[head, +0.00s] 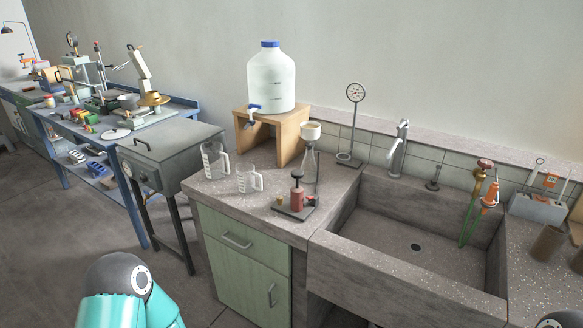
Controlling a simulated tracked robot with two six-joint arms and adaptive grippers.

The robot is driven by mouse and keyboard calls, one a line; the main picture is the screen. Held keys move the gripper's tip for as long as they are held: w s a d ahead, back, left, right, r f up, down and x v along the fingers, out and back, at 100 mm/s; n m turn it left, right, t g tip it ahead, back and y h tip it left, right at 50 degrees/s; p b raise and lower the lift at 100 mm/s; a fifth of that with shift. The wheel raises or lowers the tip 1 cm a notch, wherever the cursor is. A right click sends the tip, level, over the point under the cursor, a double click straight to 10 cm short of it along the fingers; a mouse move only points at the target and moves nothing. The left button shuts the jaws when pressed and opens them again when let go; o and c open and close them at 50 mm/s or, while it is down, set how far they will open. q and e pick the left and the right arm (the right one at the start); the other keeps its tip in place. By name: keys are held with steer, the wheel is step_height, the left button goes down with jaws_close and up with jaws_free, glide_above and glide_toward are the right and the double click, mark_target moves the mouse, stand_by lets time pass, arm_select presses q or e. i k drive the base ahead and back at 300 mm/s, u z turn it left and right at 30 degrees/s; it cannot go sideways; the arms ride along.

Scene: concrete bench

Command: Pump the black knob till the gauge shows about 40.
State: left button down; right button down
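A small hand pump (297,199) with a dark red body stands upright on a dark base plate on the concrete bench, left of the sink. Its black knob (297,174) sits on top of a short stem above the body. A round white dial gauge (355,92) stands on a tall thin post at the back of the bench; its reading is too small to make out. Neither of my grippers is in view; only parts of my arms show at the bottom edge.
Two clear measuring jugs (214,160) (249,180) stand left of the pump. A glass flask with a funnel (311,133) is close behind it. A large bottle (271,80) sits on a wooden stand (292,133). The sink (415,247) lies to the right.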

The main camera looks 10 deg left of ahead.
mark_target(297, 174)
steer(key=i, duration=1)
